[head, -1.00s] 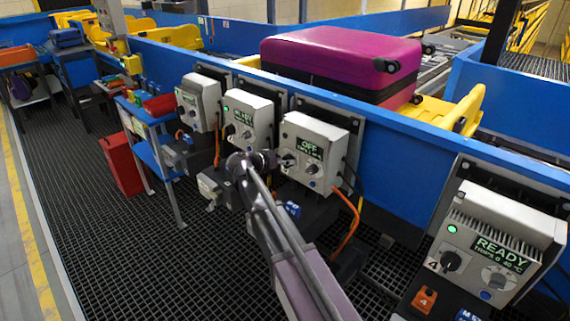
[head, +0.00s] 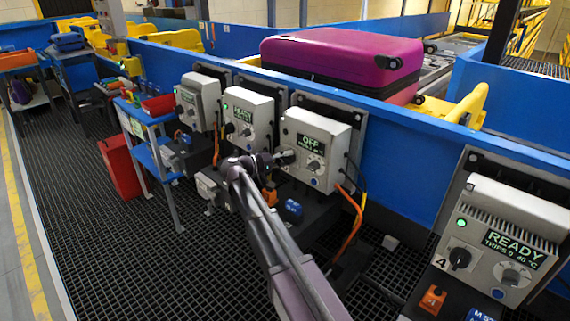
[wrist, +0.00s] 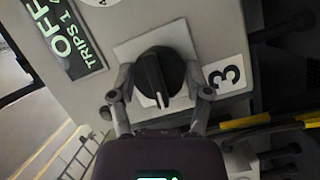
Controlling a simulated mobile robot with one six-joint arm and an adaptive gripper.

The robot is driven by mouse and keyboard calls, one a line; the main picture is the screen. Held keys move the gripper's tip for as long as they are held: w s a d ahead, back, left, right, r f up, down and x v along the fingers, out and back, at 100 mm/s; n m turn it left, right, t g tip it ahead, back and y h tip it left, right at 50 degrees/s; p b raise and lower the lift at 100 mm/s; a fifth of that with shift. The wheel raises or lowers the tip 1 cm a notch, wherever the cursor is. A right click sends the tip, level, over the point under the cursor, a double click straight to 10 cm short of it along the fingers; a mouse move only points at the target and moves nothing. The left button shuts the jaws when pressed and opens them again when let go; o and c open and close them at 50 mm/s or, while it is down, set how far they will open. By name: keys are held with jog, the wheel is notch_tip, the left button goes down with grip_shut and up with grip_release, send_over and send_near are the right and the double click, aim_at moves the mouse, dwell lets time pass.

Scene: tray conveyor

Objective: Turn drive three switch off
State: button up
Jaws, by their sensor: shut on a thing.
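The drive three box (head: 330,135) is pale grey, and its screen (head: 312,143) reads OFF. The same screen (wrist: 75,35) shows sideways in the wrist view, beside a "3" label (wrist: 226,75). The drive three switch (wrist: 158,70) is a round black knob on a light square plate. Its white pointer line points toward my gripper, at the bottom of the wrist view. My gripper (wrist: 160,95) is shut on the knob, one finger at each side. In the head view my gripper (head: 286,158) is at the box's left front and hides the knob.
Two similar boxes stand to the left; the nearer one (head: 245,112) reads READY. Another READY box, marked 4 (head: 500,215), is at the right. A purple suitcase (head: 340,55) lies behind the blue conveyor wall (head: 395,150). Orange cables (head: 352,222) hang below drive three.

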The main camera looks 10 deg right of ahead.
jog(key=shift+s+d+f+n, duration=0.1)
jog(key=shift+n, duration=0.4)
jog(key=shift+b, duration=0.3)
jog(key=o, duration=1.2)
jog(key=shift+c, duration=0.2)
jog(key=shift+a, duration=0.65)
jog(key=v, duration=1)
jog(key=shift+s+a+f, duration=0.2)
jog(key=shift+a, duration=0.15)
